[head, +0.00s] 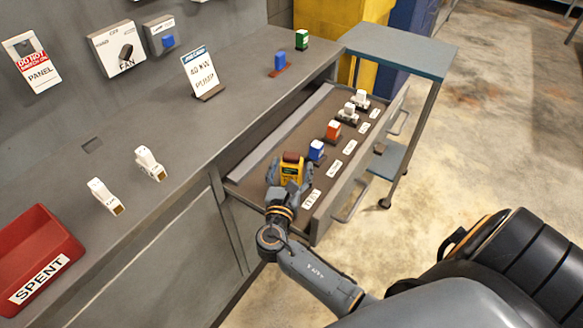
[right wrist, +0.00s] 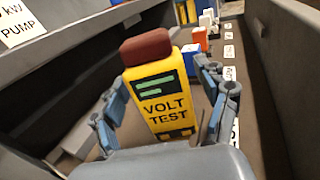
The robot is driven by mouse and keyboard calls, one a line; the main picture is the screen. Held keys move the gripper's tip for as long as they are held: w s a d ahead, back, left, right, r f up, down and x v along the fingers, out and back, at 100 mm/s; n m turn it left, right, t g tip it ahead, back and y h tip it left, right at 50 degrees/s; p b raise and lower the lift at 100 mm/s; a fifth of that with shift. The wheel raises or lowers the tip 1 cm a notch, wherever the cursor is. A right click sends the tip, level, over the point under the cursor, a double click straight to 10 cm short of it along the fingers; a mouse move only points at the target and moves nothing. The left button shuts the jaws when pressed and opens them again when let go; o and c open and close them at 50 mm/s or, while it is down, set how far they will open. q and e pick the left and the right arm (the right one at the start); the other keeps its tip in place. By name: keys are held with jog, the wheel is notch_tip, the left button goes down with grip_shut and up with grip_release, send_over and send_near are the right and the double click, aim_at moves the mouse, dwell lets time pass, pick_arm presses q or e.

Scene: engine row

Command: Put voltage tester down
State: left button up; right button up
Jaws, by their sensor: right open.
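The voltage tester (head: 292,171) is yellow with a dark red top and stands upright in the open drawer (head: 268,197), at its near end. In the right wrist view the tester (right wrist: 163,97) shows its green display and the words VOLT TEST. My right gripper (head: 291,178) is at the tester, with its fingers apart on either side of it. In the right wrist view the right gripper (right wrist: 165,100) is open, with gaps showing beside the tester. The tester's base is partly hidden by the gripper. My left gripper is not in view.
The drawer also holds a blue block (head: 316,150), an orange-red block (head: 333,130) and white pieces (head: 350,111) in a row. On the bench stand a 40 kW pump sign (head: 202,75), white pieces (head: 149,163) and a red SPENT bin (head: 35,255). A small table (head: 400,52) stands beyond.

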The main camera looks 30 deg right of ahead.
jog(key=shift+r, duration=0.1)
jog(key=b+v, duration=0.1)
jog(key=v, duration=1.1)
jog(key=shift+a, duration=0.1)
